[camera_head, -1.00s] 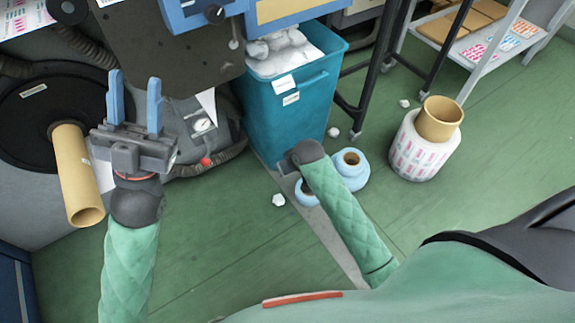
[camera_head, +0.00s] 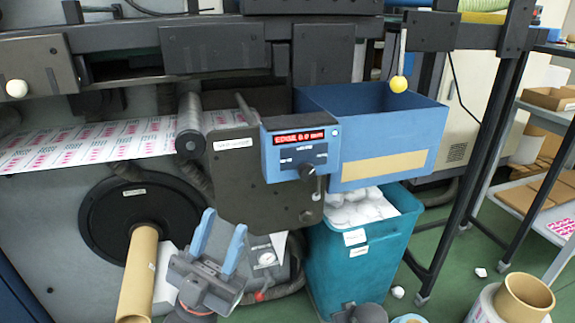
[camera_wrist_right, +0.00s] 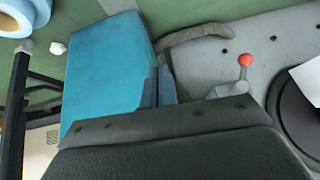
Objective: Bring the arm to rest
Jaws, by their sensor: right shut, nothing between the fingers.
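My left gripper (camera_head: 222,222) shows in the head view at the lower left middle, in front of the machine. Its two blue fingers stand apart, tilted up, with nothing between them. Part of my right arm's dark end (camera_head: 362,313) shows at the bottom edge of the head view, below the teal bin. In the right wrist view my right gripper (camera_wrist_right: 161,86) has its blue fingers together and empty, seen against the teal bin (camera_wrist_right: 105,70). The rest of both arms is out of the head view.
The teal bin (camera_head: 355,262) holds white scrap under a blue box (camera_head: 392,130). A cardboard core (camera_head: 139,275) sticks out left of my left gripper. A printed roll (camera_head: 490,306) stands on the floor at right. A red-knobbed lever (camera_wrist_right: 245,62) shows in the wrist view.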

